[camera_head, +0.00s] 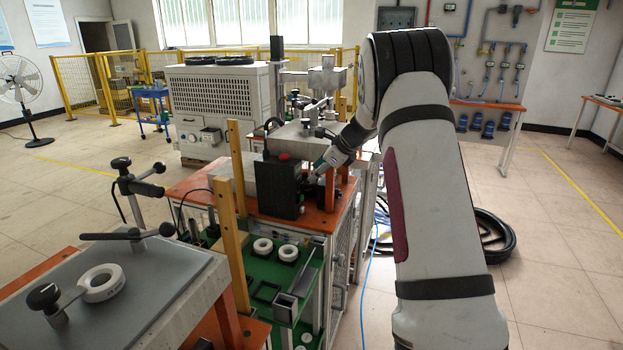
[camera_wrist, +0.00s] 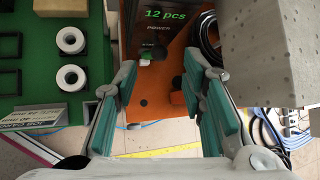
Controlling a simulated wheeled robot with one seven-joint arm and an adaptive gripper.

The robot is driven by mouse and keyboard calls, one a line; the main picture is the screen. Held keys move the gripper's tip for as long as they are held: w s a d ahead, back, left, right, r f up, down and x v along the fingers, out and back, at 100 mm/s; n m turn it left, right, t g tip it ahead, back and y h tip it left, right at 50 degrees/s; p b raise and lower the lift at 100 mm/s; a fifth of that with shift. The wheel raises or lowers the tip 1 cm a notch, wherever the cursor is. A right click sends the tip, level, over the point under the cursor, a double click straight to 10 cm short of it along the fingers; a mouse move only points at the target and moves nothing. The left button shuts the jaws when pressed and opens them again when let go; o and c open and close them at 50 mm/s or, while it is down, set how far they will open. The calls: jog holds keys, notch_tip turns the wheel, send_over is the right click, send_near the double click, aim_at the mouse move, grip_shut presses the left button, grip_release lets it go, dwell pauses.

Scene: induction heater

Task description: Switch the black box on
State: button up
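The black box (camera_head: 278,188) stands upright on the orange-topped bench, with a red button (camera_head: 284,156) at its top. In the wrist view the black box (camera_wrist: 165,27) is at the top centre, its face reading "12 pcs" and "POWER". A small switch (camera_wrist: 153,53) with green on it sits by the box's lower edge; its position is too small to tell. My gripper (camera_head: 322,168) is just right of the box. In the wrist view my gripper (camera_wrist: 160,62) is open and empty, its teal-padded fingers either side of the switch, with no contact visible.
The orange bench top (camera_wrist: 150,90) shows between my fingers. A green tray (camera_wrist: 45,90) with white rings (camera_wrist: 71,78) lies left. A grey block (camera_wrist: 285,40) is close at right, with coiled black cable (camera_wrist: 208,40) beside it. Yellow posts (camera_head: 237,165) stand left of the box.

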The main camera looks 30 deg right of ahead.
jog(key=v, duration=0.6)
jog(key=shift+s+r, duration=0.1)
jog(key=shift+s, duration=0.05)
jog(key=s+a+r+n+g, duration=0.1)
jog(key=s+a+r+n, duration=0.45)
jog(key=s+a, duration=0.4)
jog(key=s+a+r+n+g, duration=0.1)
jog(key=s+a+r+n, duration=0.5)
jog(key=a, duration=0.6)
jog(key=s+a+f+n, duration=0.2)
jog(key=s+n, duration=0.3)
jog(key=s, duration=0.3)
jog(key=s+a+f+n+g+h+p, duration=0.1)
jog(key=s+a+n, duration=0.2)
jog(key=s+n, duration=0.3)
jog(key=s+a+f+n+h, duration=0.1)
jog(key=s+n, duration=0.5)
jog(key=s, duration=0.6)
jog(key=shift+s+a+f+g, duration=0.25)
jog(key=shift+a+f+g, duration=0.15)
jog(key=shift+a+f, duration=0.45)
